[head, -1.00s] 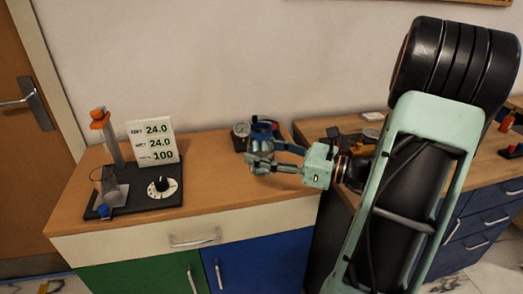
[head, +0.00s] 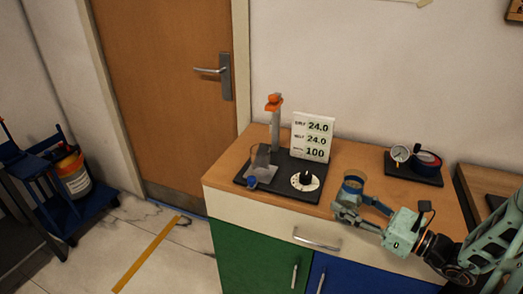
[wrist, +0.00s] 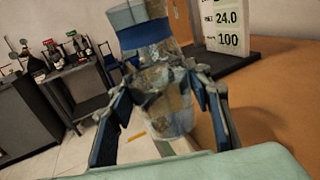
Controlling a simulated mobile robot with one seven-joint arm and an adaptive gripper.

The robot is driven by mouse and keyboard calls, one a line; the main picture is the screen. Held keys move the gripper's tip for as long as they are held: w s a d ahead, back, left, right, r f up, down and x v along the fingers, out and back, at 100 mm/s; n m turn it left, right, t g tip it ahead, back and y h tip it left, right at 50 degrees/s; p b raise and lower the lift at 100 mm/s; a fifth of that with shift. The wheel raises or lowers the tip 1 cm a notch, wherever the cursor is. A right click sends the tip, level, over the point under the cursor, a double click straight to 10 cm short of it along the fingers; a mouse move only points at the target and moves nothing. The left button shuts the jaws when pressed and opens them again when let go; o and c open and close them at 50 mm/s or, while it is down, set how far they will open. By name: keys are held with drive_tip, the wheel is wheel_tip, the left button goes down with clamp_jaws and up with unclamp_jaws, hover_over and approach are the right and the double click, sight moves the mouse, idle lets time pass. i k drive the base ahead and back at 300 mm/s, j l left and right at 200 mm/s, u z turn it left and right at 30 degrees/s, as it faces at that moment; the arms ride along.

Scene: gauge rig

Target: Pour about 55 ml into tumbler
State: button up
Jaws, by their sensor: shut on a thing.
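My gripper (head: 345,206) is shut on a see-through cup with a blue band (head: 352,186), over the front part of the wooden counter. In the wrist view the cup (wrist: 165,105) stands between the fingers, slightly tilted in the picture; its contents are unclear. Left of it is a dark rig base (head: 285,191) with a clear vessel (head: 262,158), a grey post with an orange top (head: 275,103), a blue knob (head: 252,182) and a white dial (head: 305,181). A display (head: 312,137) reads 24.0, 24.0 and 100. I cannot tell which vessel is the tumbler.
A dark pad (head: 413,168) with a round gauge (head: 400,153) and a dark blue and red round object (head: 428,160) lies at the counter's back right. A door (head: 165,90) and a blue cart (head: 95,199) are at left.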

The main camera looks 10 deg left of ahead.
sight(260, 154)
drive_tip(key=l+u, duration=0.1)
drive_tip(key=u, duration=0.65)
drive_tip(key=l+u, duration=0.2)
drive_tip(key=u, duration=0.15)
drive_tip(key=i+u, duration=0.2)
drive_tip(key=i, duration=0.35)
